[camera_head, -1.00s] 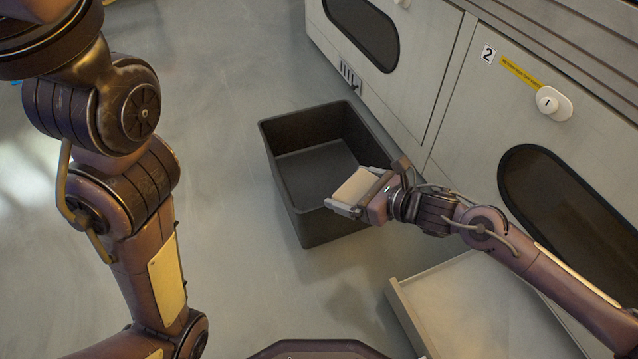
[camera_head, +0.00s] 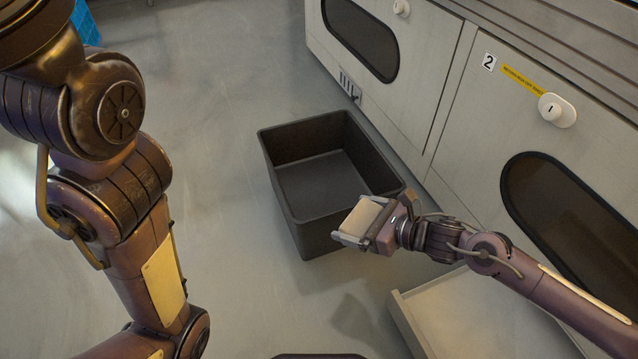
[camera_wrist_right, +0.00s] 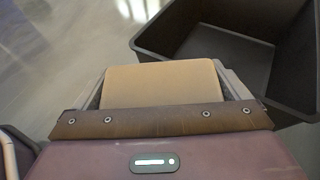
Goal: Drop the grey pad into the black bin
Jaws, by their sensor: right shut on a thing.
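The black bin (camera_head: 284,205) stands on the floor in the middle of the head view, empty inside as far as I see. My right gripper (camera_head: 358,226) is shut on the pad (camera_head: 362,217), which looks beige-grey in this light. The gripper and pad are at the bin's near right corner and cover part of its rim there. In the right wrist view the pad (camera_wrist_right: 163,84) lies flat between the fingers, and the bin (camera_wrist_right: 220,48) is beyond it to the upper right. My left gripper is out of view; only its arm shows at the left.
Grey cabinets (camera_head: 455,140) with dark oval windows and white knobs (camera_head: 556,110) line the right side. A pale open tray or drawer (camera_head: 480,310) lies under my right arm. A blue thing (camera_head: 87,24) is at the top left. The floor left of the bin is clear.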

